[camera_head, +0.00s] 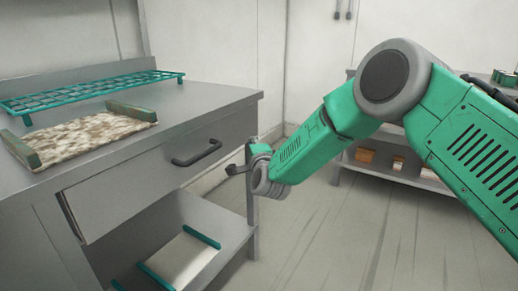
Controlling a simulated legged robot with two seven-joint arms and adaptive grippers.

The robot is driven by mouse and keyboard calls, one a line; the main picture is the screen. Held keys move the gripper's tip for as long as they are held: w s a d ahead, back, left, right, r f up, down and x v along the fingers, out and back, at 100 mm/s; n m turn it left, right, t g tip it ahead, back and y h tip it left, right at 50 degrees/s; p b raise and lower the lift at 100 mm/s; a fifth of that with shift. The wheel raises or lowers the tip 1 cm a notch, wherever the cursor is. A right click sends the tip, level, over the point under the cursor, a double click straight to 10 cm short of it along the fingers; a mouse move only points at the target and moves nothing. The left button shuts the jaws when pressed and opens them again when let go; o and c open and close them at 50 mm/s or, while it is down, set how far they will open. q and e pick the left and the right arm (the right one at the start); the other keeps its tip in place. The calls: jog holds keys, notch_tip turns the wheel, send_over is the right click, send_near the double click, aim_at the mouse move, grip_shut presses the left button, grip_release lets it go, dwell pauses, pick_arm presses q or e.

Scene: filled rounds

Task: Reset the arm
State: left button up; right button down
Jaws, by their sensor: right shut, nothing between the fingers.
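My right arm (402,110), green with grey joints, reaches in from the right. My right gripper (236,169) is at its end, small and dark, pointing left, and partly hidden by the wrist. It is shut and empty. In the picture it is just right of the black handle (197,154) of a grey drawer (150,180); the two look apart. The drawer front seems to stand slightly out from the cabinet at its left edge. My left gripper is not in view.
A grey metal table (200,99) bears a green wire rack (95,88) and a speckled board with green end grips (85,135). A tray with green edges (182,262) lies on the shelf below. Behind my arm stands another shelf unit (392,172). The floor (335,245) between is clear.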

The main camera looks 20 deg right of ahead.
jog(key=s+f+n+g+y+p, duration=0.1)
jog(key=s+f+n+g+p, duration=0.4)
jog(key=s+f, duration=0.6)
jog(key=s+f+n+g+y+p, duration=0.15)
jog(key=s+f+n+g, duration=0.4)
jog(key=s, duration=0.95)
pick_arm(q)
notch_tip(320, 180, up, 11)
jog(key=p, duration=0.4)
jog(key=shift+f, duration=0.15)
pick_arm(e)
jog(key=s+d+f+n+g, duration=0.1)
jog(key=s+d+n+g, duration=0.1)
jog(key=s, duration=0.8)
jog(key=s+d+f+n+g, duration=0.1)
jog(key=s+n, duration=0.3)
jog(key=s, duration=0.5)
jog(key=s+d+f+n+g, duration=0.1)
jog(key=s+d+n+g, duration=0.2)
jog(key=s, duration=0.7)
jog(key=shift+s+d+f+g+h, duration=0.35)
jog(key=shift+d+f+g+h, duration=0.1)
jog(key=shift+d, duration=0.15)
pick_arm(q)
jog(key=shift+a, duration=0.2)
pick_arm(e)
jog(key=shift+a+r, duration=0.1)
jog(key=shift+a, duration=0.05)
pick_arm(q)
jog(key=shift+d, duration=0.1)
